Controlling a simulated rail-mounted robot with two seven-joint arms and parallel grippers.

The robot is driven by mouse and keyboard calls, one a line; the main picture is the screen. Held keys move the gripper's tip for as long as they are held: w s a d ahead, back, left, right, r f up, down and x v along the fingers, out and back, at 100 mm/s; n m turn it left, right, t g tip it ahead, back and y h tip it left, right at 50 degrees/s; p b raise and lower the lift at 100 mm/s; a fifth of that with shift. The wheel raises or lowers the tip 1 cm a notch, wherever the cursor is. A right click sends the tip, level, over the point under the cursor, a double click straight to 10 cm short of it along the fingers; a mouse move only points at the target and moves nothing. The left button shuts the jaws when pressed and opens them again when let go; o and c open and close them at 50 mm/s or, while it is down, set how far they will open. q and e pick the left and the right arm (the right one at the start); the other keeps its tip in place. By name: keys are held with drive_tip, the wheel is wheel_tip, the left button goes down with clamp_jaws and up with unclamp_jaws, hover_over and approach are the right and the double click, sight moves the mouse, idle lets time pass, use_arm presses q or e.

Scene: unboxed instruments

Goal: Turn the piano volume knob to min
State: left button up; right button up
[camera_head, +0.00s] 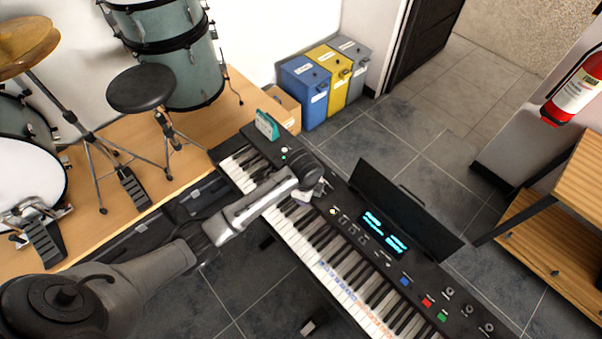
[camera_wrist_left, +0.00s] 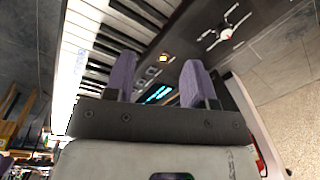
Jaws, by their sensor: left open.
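The black electronic piano (camera_head: 345,265) runs diagonally from upper left to lower right in the head view. Several small round knobs (camera_head: 468,310) sit at the right end of its panel; I cannot read which is the volume knob. A small round white control (camera_head: 284,150) is at the far left end. In the left wrist view a pale round control (camera_wrist_left: 225,34) with thin lines around it lies beyond the fingers. My left gripper (camera_head: 322,190) hangs over the panel, left of the lit screen (camera_head: 384,232). Its purple fingers (camera_wrist_left: 159,78) are apart with nothing between them. My right gripper is not in view.
A teal box-like object (camera_head: 266,125) stands at the piano's far left end. A black music stand (camera_head: 405,208) rises behind the screen. Drums and a stool (camera_head: 141,90) stand on the wooden platform at left. Coloured bins (camera_head: 304,92) stand behind; a wooden shelf (camera_head: 545,240) is right.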

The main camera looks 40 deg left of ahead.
use_arm(q)
drive_tip(key=w+a+r+m+g+b, duration=0.15)
drive_tip(key=w+a+m+b, duration=0.35)
drive_tip(key=w+a+b, duration=0.85)
drive_tip(key=shift+t, duration=0.25)
drive_tip(key=f, duration=0.4)
drive_tip(key=f+b, duration=0.1)
drive_tip(key=f, duration=0.3)
drive_tip(key=w+f, duration=0.1)
drive_tip(key=f, duration=0.3)
drive_tip(key=shift+a+f+b, duration=0.1)
drive_tip(key=shift+a+b, duration=0.2)
drive_tip(key=shift+b, duration=0.1)
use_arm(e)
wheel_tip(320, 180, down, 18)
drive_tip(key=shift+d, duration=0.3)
use_arm(q)
drive_tip(key=c, duration=0.9)
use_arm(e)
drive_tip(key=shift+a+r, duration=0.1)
